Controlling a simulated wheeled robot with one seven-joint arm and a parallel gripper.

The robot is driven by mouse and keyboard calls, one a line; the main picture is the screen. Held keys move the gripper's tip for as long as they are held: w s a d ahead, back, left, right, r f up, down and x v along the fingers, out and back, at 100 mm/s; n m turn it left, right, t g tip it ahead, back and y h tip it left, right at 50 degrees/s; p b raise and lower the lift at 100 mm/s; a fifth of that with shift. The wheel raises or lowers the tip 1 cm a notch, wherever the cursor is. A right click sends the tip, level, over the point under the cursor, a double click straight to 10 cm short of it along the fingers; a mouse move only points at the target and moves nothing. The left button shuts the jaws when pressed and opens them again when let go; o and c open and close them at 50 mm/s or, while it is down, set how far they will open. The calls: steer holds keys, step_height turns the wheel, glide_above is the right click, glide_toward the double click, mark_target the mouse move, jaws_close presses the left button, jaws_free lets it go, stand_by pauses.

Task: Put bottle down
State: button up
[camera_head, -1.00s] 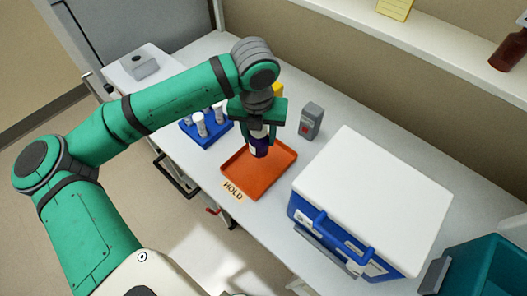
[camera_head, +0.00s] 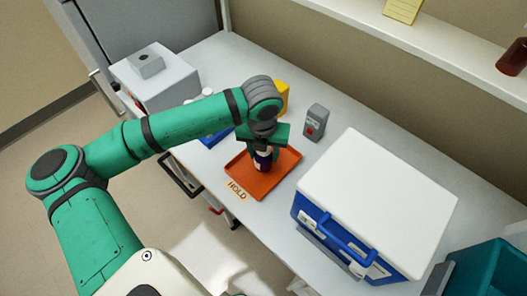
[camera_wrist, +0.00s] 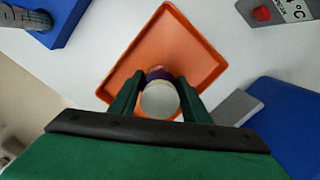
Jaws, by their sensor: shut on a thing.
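The bottle (camera_head: 263,158) is dark purple-blue with a pale band. My gripper (camera_head: 264,148) is shut on it from above and holds it upright over the orange tray (camera_head: 285,178). In the wrist view, the bottle's pale round cap (camera_wrist: 160,99) sits between the two green fingers of my gripper (camera_wrist: 159,98), with the tray (camera_wrist: 188,30) around and below it. The bottle's base is low at the tray, but I cannot tell whether it touches the tray floor. A "HOLD" label (camera_head: 237,190) is at the tray's front edge.
A white-lidded blue cooler box (camera_head: 378,195) stands right of the tray. A grey device with a red button (camera_head: 315,122) is behind it. A blue rack (camera_head: 216,137) is to the left, partly hidden by my arm. A teal bin (camera_head: 490,272) is at far right.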

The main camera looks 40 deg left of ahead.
steer(key=shift+f, duration=0.15)
steer(key=o, duration=1.1)
steer(key=shift+o, duration=0.2)
steer(key=r, duration=0.4)
steer(key=s+r, duration=0.1)
steer(key=r, duration=0.7)
steer(key=shift+s+d+r, duration=0.15)
steer(key=shift+d+r, duration=0.05)
steer(key=shift+d, duration=0.2)
